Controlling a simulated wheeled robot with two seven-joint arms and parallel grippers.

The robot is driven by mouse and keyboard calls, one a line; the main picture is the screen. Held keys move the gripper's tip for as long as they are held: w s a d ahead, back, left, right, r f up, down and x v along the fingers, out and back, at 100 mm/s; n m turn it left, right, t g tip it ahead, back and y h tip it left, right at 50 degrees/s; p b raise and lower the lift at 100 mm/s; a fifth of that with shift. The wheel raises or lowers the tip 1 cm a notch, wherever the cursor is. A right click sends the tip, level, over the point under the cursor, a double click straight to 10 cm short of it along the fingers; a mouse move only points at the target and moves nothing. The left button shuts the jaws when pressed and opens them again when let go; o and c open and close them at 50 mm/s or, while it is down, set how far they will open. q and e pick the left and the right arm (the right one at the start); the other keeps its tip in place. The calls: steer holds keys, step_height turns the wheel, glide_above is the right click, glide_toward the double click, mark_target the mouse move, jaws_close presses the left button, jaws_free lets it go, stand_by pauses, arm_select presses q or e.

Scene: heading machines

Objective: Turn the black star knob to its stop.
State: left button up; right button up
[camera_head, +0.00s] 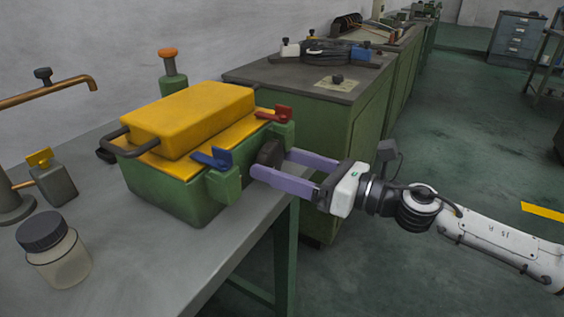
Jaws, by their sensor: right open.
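The knob's lobes are not clear from here. My left gripper is not in view.
The box stands on a grey bench (150,262), near its right edge. A jar with a dark lid (57,250), a small block with a yellow lever (54,180) and a copper spout (50,92) are at left. A green cabinet (345,122) stands behind.

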steer(key=shift+a, duration=0.15)
steer(key=c, duration=1.1)
steer(key=shift+o, duration=0.2)
steer(key=m+p, duration=0.2)
steer(key=p, duration=0.1)
steer(key=shift+r+m, duration=0.3)
steer(key=shift+m+p, duration=0.5)
steer(key=shift+m, duration=0.1)
steer(key=shift+f+m+p, duration=0.2)
steer(key=shift+m+p, duration=0.3)
steer(key=shift+m, duration=0.4)
steer(key=shift+f, duration=0.1)
steer(key=o, duration=1)
steer(key=shift+o, duration=0.3)
